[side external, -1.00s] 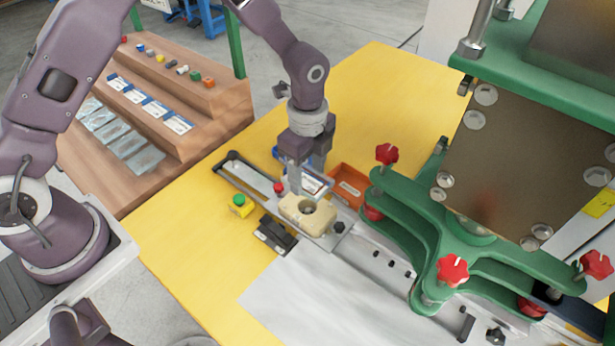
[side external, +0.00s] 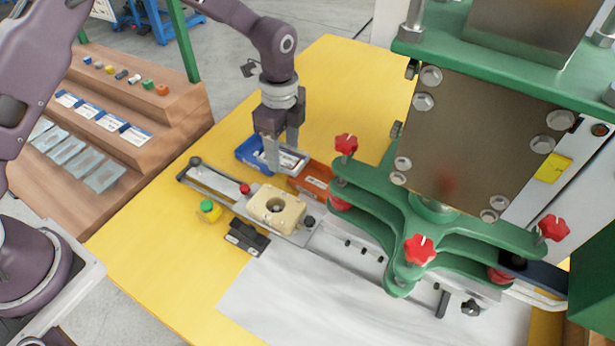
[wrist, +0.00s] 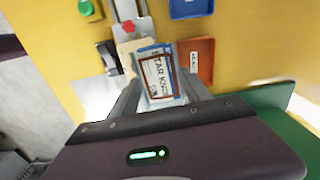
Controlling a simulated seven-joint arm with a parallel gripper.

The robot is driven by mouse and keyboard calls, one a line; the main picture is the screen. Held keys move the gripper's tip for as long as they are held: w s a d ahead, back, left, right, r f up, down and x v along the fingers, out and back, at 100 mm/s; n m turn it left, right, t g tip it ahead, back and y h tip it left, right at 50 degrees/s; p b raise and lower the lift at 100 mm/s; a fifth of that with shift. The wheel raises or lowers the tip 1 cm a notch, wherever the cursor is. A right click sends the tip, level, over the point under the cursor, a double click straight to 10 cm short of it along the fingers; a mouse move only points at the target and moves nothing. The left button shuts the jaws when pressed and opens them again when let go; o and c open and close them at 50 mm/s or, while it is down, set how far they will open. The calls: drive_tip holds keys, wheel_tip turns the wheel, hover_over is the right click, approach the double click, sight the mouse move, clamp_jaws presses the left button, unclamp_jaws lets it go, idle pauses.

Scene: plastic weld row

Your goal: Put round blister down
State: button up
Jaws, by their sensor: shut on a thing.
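My gripper (side external: 282,160) is shut on a flat pack with a white, blue-edged card (side external: 291,158), which I take to be the round blister. In the wrist view the pack (wrist: 158,76) sits between the fingers, with printing that seems to read "STAR KNOB". The fingers hide part of it, and its blister shape is not clear. My gripper holds it behind the cream block (side external: 278,208) with a round recess, near the blue tray (side external: 247,154) and the orange tray (side external: 312,184). I cannot tell its exact height.
The green press (side external: 430,225) with red star knobs stands to the right. A red knob (side external: 245,189) and a green-yellow button (side external: 209,210) are left of the block. A wooden stepped rack (side external: 140,115) stands at left. Yellow table behind the trays is clear.

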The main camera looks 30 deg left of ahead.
drive_tip(key=w+f, duration=0.2)
drive_tip(key=w, duration=0.7)
drive_tip(key=m, duration=0.1)
hover_over(307, 178)
wheel_tip(307, 178, down, 10)
drive_tip(key=shift+r, duration=0.15)
drive_tip(key=o, duration=1)
drive_tip(key=shift+o, duration=0.2)
